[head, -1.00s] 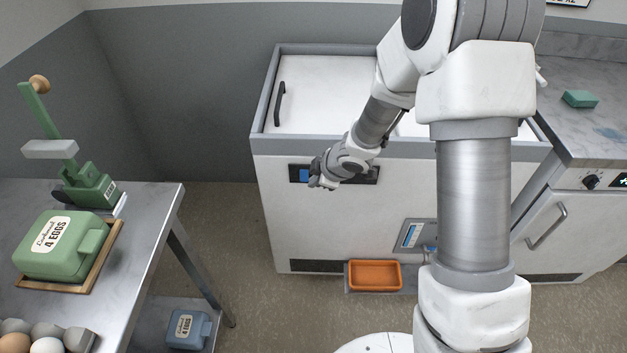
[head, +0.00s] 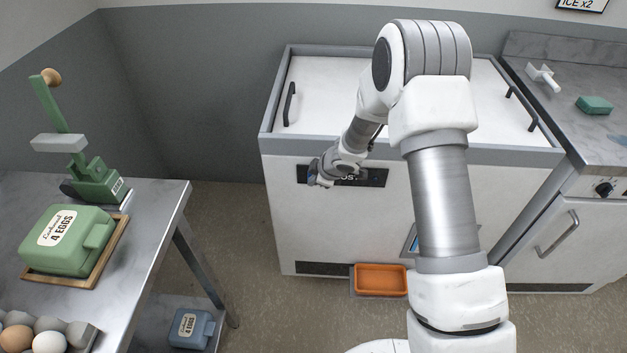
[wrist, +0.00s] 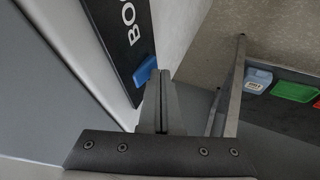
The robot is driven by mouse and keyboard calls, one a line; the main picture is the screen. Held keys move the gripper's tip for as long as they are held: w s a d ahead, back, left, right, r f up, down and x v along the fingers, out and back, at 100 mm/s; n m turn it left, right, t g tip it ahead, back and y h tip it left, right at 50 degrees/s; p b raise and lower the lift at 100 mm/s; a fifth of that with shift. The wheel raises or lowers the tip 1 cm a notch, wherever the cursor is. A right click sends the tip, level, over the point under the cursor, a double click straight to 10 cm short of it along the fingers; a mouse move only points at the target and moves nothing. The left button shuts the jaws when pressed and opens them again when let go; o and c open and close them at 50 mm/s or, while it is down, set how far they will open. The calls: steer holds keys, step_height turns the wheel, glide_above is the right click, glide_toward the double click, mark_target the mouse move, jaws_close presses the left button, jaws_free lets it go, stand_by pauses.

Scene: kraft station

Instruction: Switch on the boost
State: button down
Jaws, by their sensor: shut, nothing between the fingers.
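The black BOOST panel (head: 372,177) is on the front of the white chest, under its grey rim. Part of its lettering and a small bluish spot near its right end show. In the wrist view, the panel (wrist: 122,35) carries a blue switch (wrist: 144,70). My gripper (head: 317,178) is at the panel's left end and hides the switch in the head view. In the wrist view, my gripper (wrist: 160,76) is shut and empty, its tips right beside the switch. I cannot tell whether they touch it.
An orange tray (head: 380,280) sits low at the chest's front. At left, a steel table (head: 150,215) holds a green egg box (head: 68,240), a green press (head: 95,180) and eggs. A counter (head: 560,110) stands at right. Floor between table and chest is clear.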

steer(key=shift+f+b, duration=0.15)
steer(key=shift+b, duration=0.2)
steer(key=b, duration=0.3)
steer(key=shift+w+f, duration=0.15)
steer(key=shift+f, duration=0.1)
steer(key=shift+r+p, duration=0.3)
steer(key=shift+r, duration=0.15)
steer(key=shift+r+p, duration=0.75)
steer(key=shift+p, duration=0.15)
steer(key=shift+f, duration=0.1)
